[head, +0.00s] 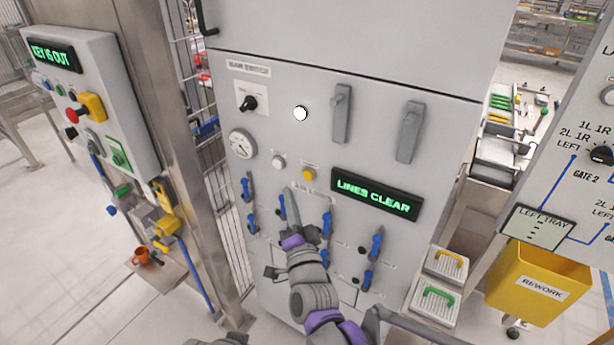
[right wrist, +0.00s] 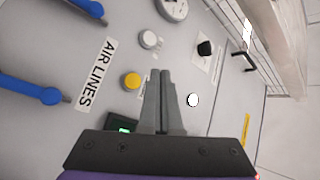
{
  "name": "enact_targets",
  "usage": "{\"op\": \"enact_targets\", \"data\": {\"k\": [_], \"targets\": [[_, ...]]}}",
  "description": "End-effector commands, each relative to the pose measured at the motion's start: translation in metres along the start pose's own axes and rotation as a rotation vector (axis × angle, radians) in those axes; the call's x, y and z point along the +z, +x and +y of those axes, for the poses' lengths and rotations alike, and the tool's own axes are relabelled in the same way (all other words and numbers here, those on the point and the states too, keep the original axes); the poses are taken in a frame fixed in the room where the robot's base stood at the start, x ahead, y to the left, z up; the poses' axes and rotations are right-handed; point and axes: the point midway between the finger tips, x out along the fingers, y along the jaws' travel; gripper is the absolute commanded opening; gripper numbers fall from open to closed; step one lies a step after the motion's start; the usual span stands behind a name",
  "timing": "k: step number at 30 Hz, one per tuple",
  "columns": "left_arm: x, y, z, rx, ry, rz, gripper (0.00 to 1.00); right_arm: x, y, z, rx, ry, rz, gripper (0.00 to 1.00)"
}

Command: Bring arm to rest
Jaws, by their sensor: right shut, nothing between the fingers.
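My right gripper (head: 289,194) is in front of the grey cabinet (head: 290,60), at the height of the blue valve levers (head: 283,206). Its two fingers are shut together and empty, as the right wrist view (right wrist: 160,75) also shows. In that view the fingertips point past the yellow button (right wrist: 132,81) and a white round lamp (right wrist: 193,100). I cannot tell whether the fingers touch the panel. The gripper and arm hide part of the lower panel. My left gripper is not in view.
A green display (head: 375,194) reads "LINES CLEAR". A control box (head: 110,75) with a "KEY IS OUT" display stands left. A yellow REWORK bin (head: 535,285) and trays (head: 447,262) are at the right. Several blue levers stick out around my right arm. Open floor shows at left.

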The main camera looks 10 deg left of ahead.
Motion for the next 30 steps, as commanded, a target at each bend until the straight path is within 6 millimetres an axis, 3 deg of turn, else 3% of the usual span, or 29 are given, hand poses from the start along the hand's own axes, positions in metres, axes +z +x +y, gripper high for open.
{"op": "enact_targets", "data": {"k": [12,17,20,23,26,30], "targets": [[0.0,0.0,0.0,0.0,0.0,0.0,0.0,-0.001,0.0,0.001,0.003,-0.003,-0.002,0.0],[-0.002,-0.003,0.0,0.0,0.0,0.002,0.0,-0.021,-0.013,0.015,0.082,-0.093,-0.062,0.0],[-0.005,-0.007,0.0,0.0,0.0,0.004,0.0,-0.046,-0.038,0.038,0.202,-0.218,-0.158,0.0],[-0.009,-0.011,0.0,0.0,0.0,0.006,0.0,-0.072,-0.083,0.068,0.355,-0.356,-0.286,0.0],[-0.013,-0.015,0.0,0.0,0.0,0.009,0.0,-0.093,-0.14,0.098,0.514,-0.476,-0.425,0.0],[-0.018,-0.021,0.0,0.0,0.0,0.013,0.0,-0.114,-0.235,0.133,0.732,-0.594,-0.634,0.0]]}}
